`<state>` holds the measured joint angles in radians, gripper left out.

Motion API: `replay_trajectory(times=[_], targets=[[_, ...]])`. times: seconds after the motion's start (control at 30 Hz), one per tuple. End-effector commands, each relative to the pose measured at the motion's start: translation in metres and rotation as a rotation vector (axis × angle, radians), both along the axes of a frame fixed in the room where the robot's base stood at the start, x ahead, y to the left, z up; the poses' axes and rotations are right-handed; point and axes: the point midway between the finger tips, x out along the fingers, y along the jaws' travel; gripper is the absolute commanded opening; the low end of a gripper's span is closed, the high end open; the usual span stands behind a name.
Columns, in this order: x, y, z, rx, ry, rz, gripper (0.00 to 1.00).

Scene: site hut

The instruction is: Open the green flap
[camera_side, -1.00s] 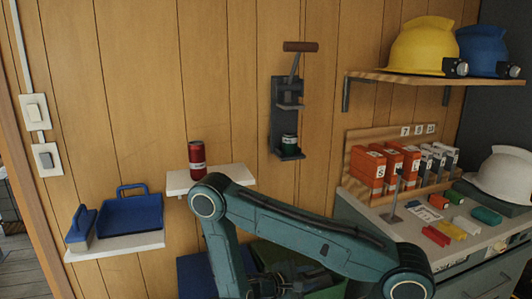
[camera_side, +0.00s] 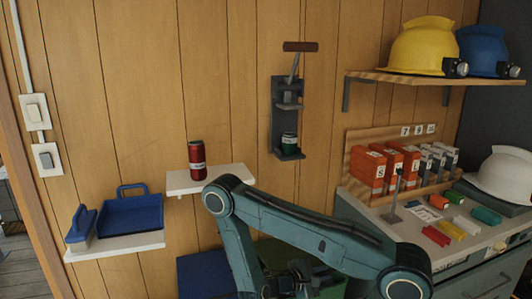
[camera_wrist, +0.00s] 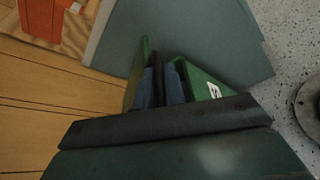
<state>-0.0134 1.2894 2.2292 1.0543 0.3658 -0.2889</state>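The green flap (camera_wrist: 203,84), with a white mark on it, shows in the wrist view just ahead of my gripper. A second strip of green rises on the left of the fingers. In the side view, green surfaces (camera_side: 272,253) show low in the picture, largely hidden behind my arm. My gripper (camera_wrist: 160,76) points down at the green part, its two bluish fingers close together with a dark strip between them. I cannot tell whether that strip is a gap or something held. Whether the fingers touch the flap is also unclear.
A blue lid or bin (camera_side: 198,272) sits left of the green one. A narrow white shelf (camera_side: 222,179) with a red can (camera_side: 197,160) is on the wall above. The bench (camera_side: 470,237) with coloured blocks and orange boxes stands on the right.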

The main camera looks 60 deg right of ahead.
Motion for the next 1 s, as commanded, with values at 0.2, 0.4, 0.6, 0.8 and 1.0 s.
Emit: replay_trajectory(times=[0.2,0.4,0.6,0.8,1.0], targets=[[0.000,0.000,0.000,0.000,0.000,0.000,0.00],[0.001,0.000,0.002,0.003,0.003,0.000,0.00],[0.003,-0.002,0.010,0.020,0.018,-0.001,0.00],[0.007,-0.006,0.027,0.057,0.053,-0.003,0.00],[0.015,-0.014,0.052,0.112,0.106,-0.003,0.00]])
